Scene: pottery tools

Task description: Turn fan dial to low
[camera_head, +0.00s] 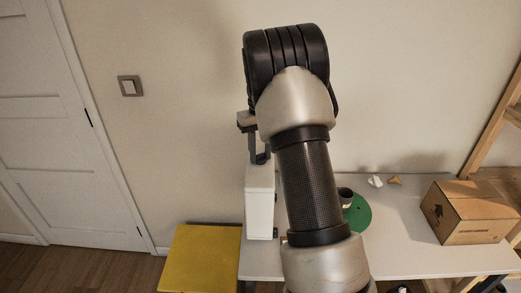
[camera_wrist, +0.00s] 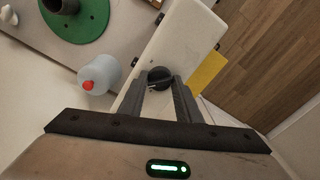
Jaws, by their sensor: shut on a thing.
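The fan dial is a round black knob (camera_wrist: 159,75) on the face of a long white box (camera_wrist: 186,35) in the wrist view. My gripper (camera_wrist: 161,83) is shut on the dial, with one dark finger on either side of it. In the head view the white box (camera_head: 260,205) stands upright at the table's left end, and my gripper (camera_head: 261,156) is at its top. The dial is hidden there. I cannot read any markings around the dial.
A white bottle with a red cap (camera_wrist: 98,74) is beside the white box. A green disc (camera_head: 358,216) carries a dark cup (camera_head: 345,195). A cardboard box (camera_head: 466,214) sits at the table's right. A yellow surface (camera_head: 201,259) lies left of the table.

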